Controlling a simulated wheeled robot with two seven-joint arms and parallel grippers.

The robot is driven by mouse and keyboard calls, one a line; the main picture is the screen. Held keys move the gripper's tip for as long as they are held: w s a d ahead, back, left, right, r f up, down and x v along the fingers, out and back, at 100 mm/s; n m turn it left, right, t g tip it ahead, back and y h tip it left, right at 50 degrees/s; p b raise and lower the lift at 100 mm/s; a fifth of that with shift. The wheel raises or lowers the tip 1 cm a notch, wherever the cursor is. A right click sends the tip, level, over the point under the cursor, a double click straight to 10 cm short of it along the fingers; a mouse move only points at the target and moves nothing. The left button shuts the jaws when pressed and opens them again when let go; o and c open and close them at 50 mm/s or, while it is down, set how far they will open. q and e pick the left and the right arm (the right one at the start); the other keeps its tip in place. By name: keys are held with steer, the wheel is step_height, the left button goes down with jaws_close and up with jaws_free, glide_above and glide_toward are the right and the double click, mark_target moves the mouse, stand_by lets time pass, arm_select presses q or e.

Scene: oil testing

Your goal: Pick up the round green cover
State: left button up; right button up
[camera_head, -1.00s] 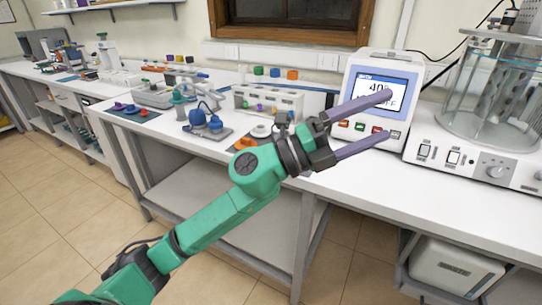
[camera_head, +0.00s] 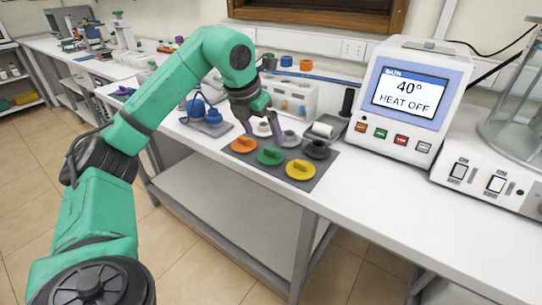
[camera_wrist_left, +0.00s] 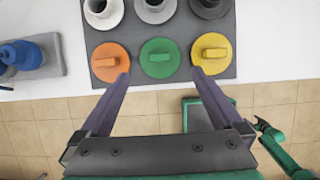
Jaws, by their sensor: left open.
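The round green cover (camera_head: 270,156) lies on a dark grey mat (camera_head: 327,168), between the orange cover (camera_head: 243,145) and the yellow cover (camera_head: 300,170). Each cover has a raised bar handle. My left gripper (camera_head: 264,127) points down just above and behind the green cover in the head view. In the left wrist view the green cover (camera_wrist_left: 160,58) sits ahead, between the two spread purple fingers (camera_wrist_left: 160,82). The left gripper is open and empty. My right gripper does not show in the head view.
White, light grey and dark grey round pieces (camera_head: 316,149) stand in the row behind the covers. A blue item (camera_head: 213,116) on a tray is left of the mat. A heater unit (camera_head: 405,97) reading 40° stands to the right. The bench front is clear.

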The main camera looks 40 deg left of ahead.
mark_target(270, 149)
arm_select(q)
steer(key=x, duration=0.3)
steer(key=shift+w+f, duration=0.15)
steer(key=shift+w, duration=0.3)
steer(key=x, duration=0.4)
steer(key=shift+s+f, duration=0.1)
steer(key=shift+s, duration=0.05)
steer(key=shift+f, duration=0.3)
steer(key=shift+w, duration=0.25)
steer(key=c, duration=1)
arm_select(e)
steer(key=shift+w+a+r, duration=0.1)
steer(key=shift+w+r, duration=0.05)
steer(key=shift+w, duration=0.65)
